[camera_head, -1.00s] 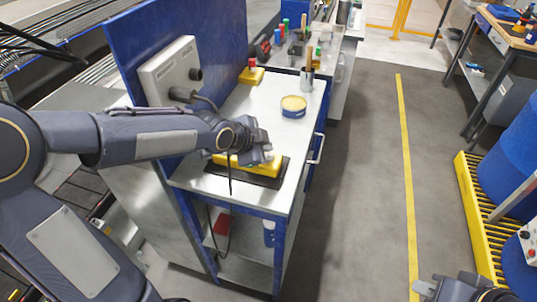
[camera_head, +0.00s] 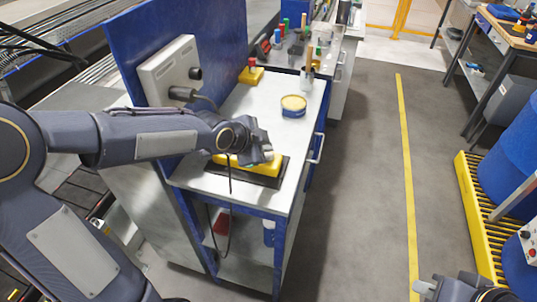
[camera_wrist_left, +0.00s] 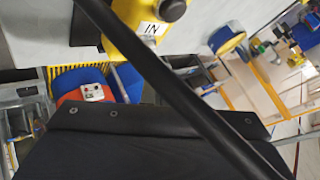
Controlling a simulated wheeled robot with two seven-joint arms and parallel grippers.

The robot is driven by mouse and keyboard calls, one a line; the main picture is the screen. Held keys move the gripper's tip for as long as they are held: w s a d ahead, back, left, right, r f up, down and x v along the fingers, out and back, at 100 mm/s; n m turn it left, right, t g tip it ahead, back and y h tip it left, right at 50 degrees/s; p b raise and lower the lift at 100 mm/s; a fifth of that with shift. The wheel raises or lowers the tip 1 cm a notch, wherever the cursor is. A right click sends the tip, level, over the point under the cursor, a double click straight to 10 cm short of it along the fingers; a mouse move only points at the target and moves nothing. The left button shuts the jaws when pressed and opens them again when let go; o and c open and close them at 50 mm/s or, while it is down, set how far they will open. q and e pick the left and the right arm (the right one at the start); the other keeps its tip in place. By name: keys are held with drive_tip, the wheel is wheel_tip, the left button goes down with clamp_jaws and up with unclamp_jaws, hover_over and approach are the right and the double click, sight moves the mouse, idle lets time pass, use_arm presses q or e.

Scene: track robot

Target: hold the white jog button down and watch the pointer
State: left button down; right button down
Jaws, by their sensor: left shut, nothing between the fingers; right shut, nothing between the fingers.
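A yellow control box (camera_head: 262,167) lies on a dark mat (camera_head: 239,178) on the bench. In the left wrist view the yellow box (camera_wrist_left: 137,42) carries an "IN" label and a dark round part at the top edge. My left gripper (camera_head: 266,154) is shut and over the box, hiding part of its top. I cannot make out the white jog button or tell whether the gripper touches it. A pale grey box (camera_head: 168,67) is fixed to the blue panel; I cannot make out a pointer on it. My right gripper (camera_head: 424,289) is shut at the lower right, away from the bench.
A round yellow-and-blue tin (camera_head: 293,106) stands on the bench, with a small yellow box with a red button (camera_head: 251,73) behind it. A dark cable hangs at the bench front. The floor (camera_head: 364,180) right of the bench is clear. Blue drums (camera_head: 509,160) stand far right.

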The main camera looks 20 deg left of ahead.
use_arm(q)
drive_tip(key=shift+f, duration=0.3)
drive_tip(key=shift+f+b, duration=0.55)
drive_tip(key=shift+b, duration=0.05)
idle(0.4)
drive_tip(key=shift+r, duration=0.2)
idle(3.2)
drive_tip(key=shift+r+p, duration=0.8)
drive_tip(key=shift+p, duration=0.1)
wheel_tip(320, 180, up, 5)
drive_tip(key=p, duration=0.4)
